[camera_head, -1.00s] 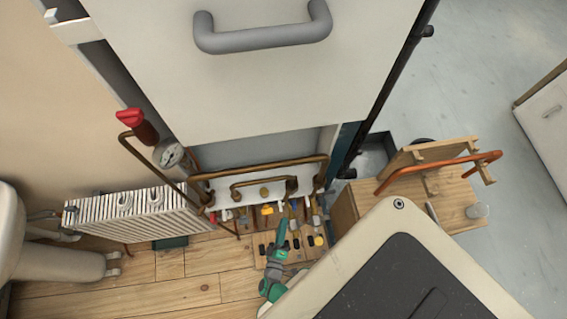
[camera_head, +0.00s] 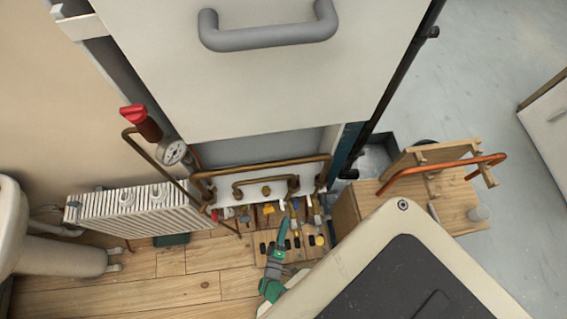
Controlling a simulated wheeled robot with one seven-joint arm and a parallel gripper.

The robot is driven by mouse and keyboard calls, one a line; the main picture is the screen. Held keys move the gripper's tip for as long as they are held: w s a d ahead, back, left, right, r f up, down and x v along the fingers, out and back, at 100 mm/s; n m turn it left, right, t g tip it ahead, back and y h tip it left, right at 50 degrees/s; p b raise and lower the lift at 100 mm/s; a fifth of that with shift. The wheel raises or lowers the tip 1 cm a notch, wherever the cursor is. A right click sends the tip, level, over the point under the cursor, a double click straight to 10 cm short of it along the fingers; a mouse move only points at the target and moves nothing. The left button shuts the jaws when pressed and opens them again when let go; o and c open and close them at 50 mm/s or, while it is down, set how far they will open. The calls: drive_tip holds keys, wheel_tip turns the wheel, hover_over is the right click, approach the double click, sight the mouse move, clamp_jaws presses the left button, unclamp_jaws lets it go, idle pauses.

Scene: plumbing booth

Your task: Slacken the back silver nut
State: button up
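Copper pipes (camera_head: 250,165) run along the base of a large white cabinet, with brass fittings (camera_head: 266,190) on a white panel. A row of small valves and connectors (camera_head: 268,208) hangs below them. Any silver nut there is too small to make out, and I cannot tell which is the back one. A green and grey tool-like shape (camera_head: 273,268) points up towards this row, its lower end close to my cream body panel. I cannot tell what it rests on or whether anything holds it. I cannot make out my gripper.
A white radiator (camera_head: 135,213) and a basin (camera_head: 12,225) stand at left. A pressure gauge (camera_head: 171,152) and red-capped valve (camera_head: 133,112) are beside the cabinet (camera_head: 270,85). A wooden bench (camera_head: 440,208) with a copper pipe (camera_head: 440,170) stands at right. Wooden floor (camera_head: 180,283) is clear at lower left.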

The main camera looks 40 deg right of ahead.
drive_tip(key=shift+a, duration=0.15)
drive_tip(key=shift+s+a+r, duration=0.1)
drive_tip(key=shift+a, duration=0.1)
drive_tip(key=v, duration=1)
drive_tip(key=shift+s, duration=0.1)
drive_tip(key=shift+c, duration=0.5)
